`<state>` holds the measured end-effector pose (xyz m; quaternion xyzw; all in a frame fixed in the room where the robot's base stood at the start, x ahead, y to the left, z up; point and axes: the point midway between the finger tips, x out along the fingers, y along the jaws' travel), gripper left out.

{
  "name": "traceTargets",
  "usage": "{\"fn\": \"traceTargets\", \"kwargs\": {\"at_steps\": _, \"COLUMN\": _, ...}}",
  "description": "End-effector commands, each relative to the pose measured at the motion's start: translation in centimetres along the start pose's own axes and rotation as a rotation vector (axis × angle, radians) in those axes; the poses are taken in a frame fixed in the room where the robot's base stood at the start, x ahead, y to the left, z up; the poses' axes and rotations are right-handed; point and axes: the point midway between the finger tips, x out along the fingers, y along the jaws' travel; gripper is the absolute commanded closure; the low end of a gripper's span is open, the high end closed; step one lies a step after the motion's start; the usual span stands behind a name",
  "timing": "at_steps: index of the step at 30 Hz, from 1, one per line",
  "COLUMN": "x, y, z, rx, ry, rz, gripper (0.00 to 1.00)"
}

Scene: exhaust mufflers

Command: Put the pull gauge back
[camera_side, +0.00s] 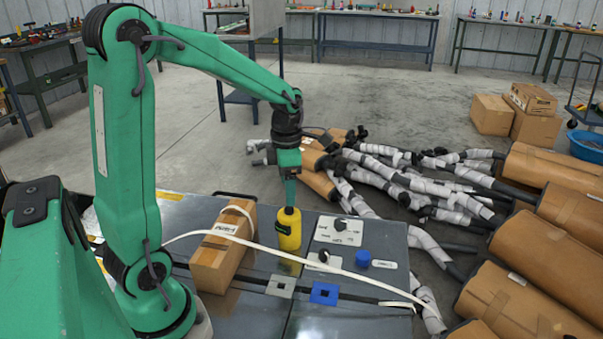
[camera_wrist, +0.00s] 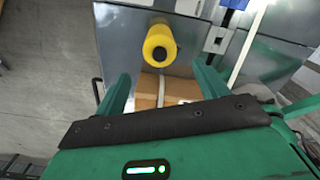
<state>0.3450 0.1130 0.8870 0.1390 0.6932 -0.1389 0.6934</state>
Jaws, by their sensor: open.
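A yellow cylinder (camera_side: 289,232) with a dark marking, which I take to be the pull gauge, stands upright on the grey bench top (camera_side: 215,318). My gripper (camera_side: 289,205) points down right over its top in the side view. In the wrist view the yellow cylinder (camera_wrist: 153,45) shows its round end with a dark centre, ahead of the gap between my fingers (camera_wrist: 160,78). The fingers are apart with nothing gripped. I cannot tell whether they touch the cylinder. A grey square block (camera_side: 281,286) and a blue square block (camera_side: 324,293), each with a dark square centre, lie nearby.
A long cardboard box (camera_side: 223,246) lies close left of the cylinder. A white cable (camera_side: 330,269) crosses the bench. Pale plates (camera_side: 339,230) with dark knobs and a blue round piece (camera_side: 363,258) are to the right. Wrapped pipes (camera_side: 440,190) lie beyond the bench.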

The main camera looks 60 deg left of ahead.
Motion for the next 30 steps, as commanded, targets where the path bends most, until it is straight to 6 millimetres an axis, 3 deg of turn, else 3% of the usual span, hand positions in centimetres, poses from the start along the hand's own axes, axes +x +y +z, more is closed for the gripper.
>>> {"fn": "traceTargets", "kwargs": {"at_steps": 5, "x": -0.5, "y": -0.4, "z": 0.0, "rx": 0.065, "ry": -0.009, "rz": 0.009, "gripper": 0.28}}
{"fn": "traceTargets", "kwargs": {"at_steps": 11, "x": -1.9, "y": -1.8, "z": -0.2, "rx": 0.285, "ry": -0.038, "rz": 0.040, "gripper": 0.28}}
{"fn": "traceTargets", "kwargs": {"at_steps": 30, "x": -7.0, "y": -8.7, "z": -2.6, "rx": 1.408, "ry": -0.088, "rz": 0.268, "gripper": 0.28}}
